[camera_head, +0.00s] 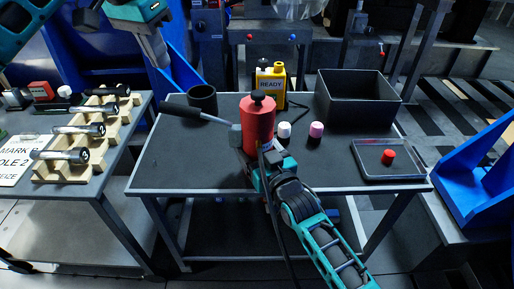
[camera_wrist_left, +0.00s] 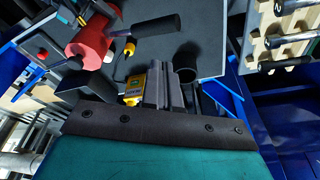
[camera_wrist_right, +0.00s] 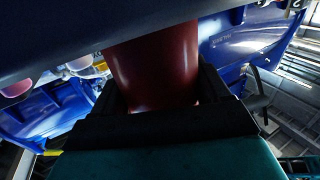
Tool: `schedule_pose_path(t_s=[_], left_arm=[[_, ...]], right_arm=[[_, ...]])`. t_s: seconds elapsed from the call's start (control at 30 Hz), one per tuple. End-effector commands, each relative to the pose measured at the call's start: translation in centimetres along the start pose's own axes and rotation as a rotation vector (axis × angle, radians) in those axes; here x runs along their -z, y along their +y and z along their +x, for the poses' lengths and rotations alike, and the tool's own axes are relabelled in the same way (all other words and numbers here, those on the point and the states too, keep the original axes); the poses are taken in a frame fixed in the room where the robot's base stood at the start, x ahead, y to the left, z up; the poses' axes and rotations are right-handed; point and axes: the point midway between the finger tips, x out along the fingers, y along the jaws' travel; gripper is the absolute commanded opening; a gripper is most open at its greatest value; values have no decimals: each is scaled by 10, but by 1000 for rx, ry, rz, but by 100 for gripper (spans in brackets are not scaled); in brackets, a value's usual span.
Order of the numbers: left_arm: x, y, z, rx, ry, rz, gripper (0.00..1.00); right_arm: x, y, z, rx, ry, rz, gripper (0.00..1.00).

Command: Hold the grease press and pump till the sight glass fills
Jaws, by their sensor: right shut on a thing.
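The grease press is a red cylinder (camera_head: 257,122) with a black knob on top, standing upright near the middle of the table. Its pump lever (camera_head: 183,111) sticks out to the left with a black grip; it also shows in the left wrist view (camera_wrist_left: 152,27). My right gripper (camera_head: 248,155) is shut around the red body, which fills its jaws in the right wrist view (camera_wrist_right: 155,75). My left gripper (camera_head: 160,60) hangs above the table's back left, apart from the lever; its fingers are together and empty. I cannot make out a sight glass.
A yellow unit reading READY (camera_head: 270,85) stands behind the press. A dark cup (camera_head: 202,99) is behind the lever. A white and a pink-capped piece, a black bin (camera_head: 352,112) and a tray (camera_head: 365,173) with a red cap are right. A tool rack (camera_head: 52,171) stands left.

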Motion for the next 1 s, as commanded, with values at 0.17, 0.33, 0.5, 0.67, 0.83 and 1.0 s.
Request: schedule_pose_path(t_s=[0.17,0.33,0.5,0.67,0.83,1.0], left_arm=[[-6,0,19,0,-4,0,0],[-11,0,40,0,-2,0,0],[-14,1,55,-1,0,2,0],[-15,0,60,0,1,2,0],[-15,0,61,0,2,2,0],[-15,0,61,0,2,2,0]], right_arm=[[0,-1,0,2,-1,1,27],[0,-1,0,2,-1,1,27],[0,-1,0,2,-1,1,27],[0,-1,0,2,-1,1,27],[0,-1,0,2,-1,1,27],[0,-1,0,2,-1,1,27]])
